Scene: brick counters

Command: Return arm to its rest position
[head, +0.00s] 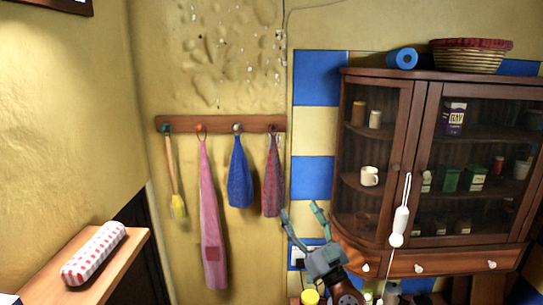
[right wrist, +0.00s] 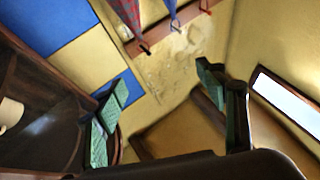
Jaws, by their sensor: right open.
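My right gripper (head: 301,212) is raised at the lower middle of the head view, in front of the wall. Its two green fingers are spread apart with nothing between them. It is left of the cabinet (head: 429,85) and near its lower left corner. In the right wrist view the open fingers (right wrist: 162,84) also stand wide apart and empty. My left gripper and left arm are not in view.
A peg rail (head: 221,124) holds hanging cloths, including a pink one (head: 214,215), left of the gripper. A white utensil (head: 402,212) hangs before the cabinet. Bare wall lies left.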

